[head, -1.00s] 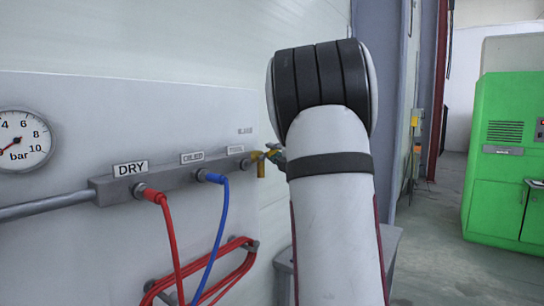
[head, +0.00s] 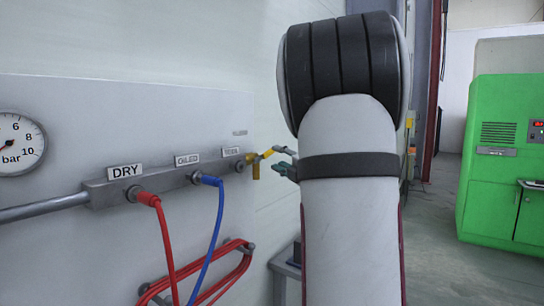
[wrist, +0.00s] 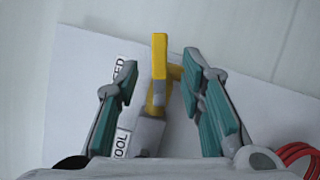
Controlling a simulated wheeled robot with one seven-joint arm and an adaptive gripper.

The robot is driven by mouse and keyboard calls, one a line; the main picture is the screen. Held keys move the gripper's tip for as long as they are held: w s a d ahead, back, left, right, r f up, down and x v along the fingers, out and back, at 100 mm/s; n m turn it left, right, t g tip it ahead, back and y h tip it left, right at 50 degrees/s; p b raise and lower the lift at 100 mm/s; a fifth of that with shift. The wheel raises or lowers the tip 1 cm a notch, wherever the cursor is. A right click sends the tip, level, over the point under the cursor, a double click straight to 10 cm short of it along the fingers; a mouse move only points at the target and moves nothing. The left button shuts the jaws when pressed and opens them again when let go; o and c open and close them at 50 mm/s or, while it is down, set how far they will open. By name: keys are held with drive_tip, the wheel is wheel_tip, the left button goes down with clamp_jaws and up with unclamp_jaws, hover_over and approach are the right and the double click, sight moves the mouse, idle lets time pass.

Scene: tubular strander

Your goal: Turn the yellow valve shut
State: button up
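The yellow valve (head: 256,161) sits at the right end of the grey manifold, beside the TOOL label. Its lever points right, toward my gripper (head: 283,161). In the wrist view the yellow lever (wrist: 159,62) appears between the two teal fingers of my gripper (wrist: 158,68), with a gap on each side. The fingers are open and hold nothing. In the head view the fingertips are just right of the lever, apart from it or barely at its end; the depth is hard to tell. My own arm hides most of the gripper there.
The grey manifold (head: 150,184) carries a red hose (head: 165,235) and a blue hose (head: 216,225) left of the valve. Coiled red hose hangs below. A pressure gauge (head: 16,142) is at far left. A green cabinet (head: 490,195) stands far right, with open floor before it.

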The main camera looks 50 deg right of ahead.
drive_tip(key=shift+v, duration=2.75)
